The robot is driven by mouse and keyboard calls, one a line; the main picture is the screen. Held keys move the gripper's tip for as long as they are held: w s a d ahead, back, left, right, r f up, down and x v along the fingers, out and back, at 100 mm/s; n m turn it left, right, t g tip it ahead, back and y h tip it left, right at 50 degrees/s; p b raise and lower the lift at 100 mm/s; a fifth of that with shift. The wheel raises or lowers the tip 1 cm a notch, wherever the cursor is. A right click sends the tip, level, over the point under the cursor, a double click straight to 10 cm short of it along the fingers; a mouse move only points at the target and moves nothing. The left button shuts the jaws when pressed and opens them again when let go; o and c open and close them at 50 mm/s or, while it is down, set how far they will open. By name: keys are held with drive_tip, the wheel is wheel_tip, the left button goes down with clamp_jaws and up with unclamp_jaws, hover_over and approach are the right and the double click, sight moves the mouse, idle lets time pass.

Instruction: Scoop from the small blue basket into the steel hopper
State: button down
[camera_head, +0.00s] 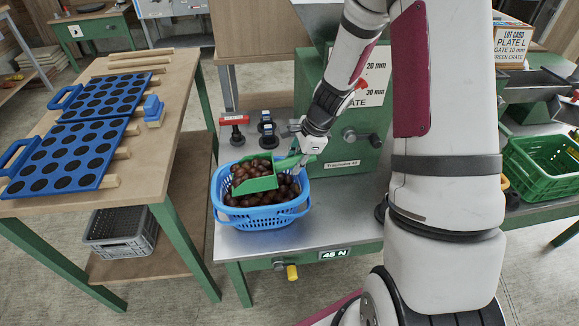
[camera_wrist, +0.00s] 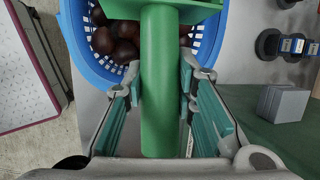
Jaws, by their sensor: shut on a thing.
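The small blue basket (camera_head: 262,217) stands on the steel-topped bench and holds many brown chestnuts (camera_head: 240,201). It also shows at the top of the wrist view (camera_wrist: 75,42). A green scoop (camera_head: 255,184) is over the basket with chestnuts in its pan. Whether its underside touches the chestnuts below is hidden. My gripper (camera_head: 306,150) is at the basket's back right, shut on the scoop's handle. In the wrist view the green handle (camera_wrist: 160,85) runs between the two fingers.
Several dark knobs (camera_head: 268,134) and a red-handled part (camera_head: 234,128) stand behind the basket. A wooden table (camera_head: 160,120) with blue perforated plates (camera_head: 75,150) is to the left. A green crate (camera_head: 545,165) is at the right. Bare bench top lies right of the basket.

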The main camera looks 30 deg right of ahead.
drive_tip(key=shift+y, duration=0.8)
drive_tip(key=shift+s+d+r+p, duration=0.1)
drive_tip(key=shift+s+d+r, duration=0.15)
drive_tip(key=shift+d+r, duration=0.5)
drive_tip(key=shift+s+d+r+p, duration=0.15)
drive_tip(key=shift+s+d+r, duration=0.1)
drive_tip(key=shift+d+r, duration=0.45)
drive_tip(key=shift+s+d+r+p, duration=0.1)
drive_tip(key=shift+s+d+r, duration=0.15)
drive_tip(key=shift+d+r, duration=0.5)
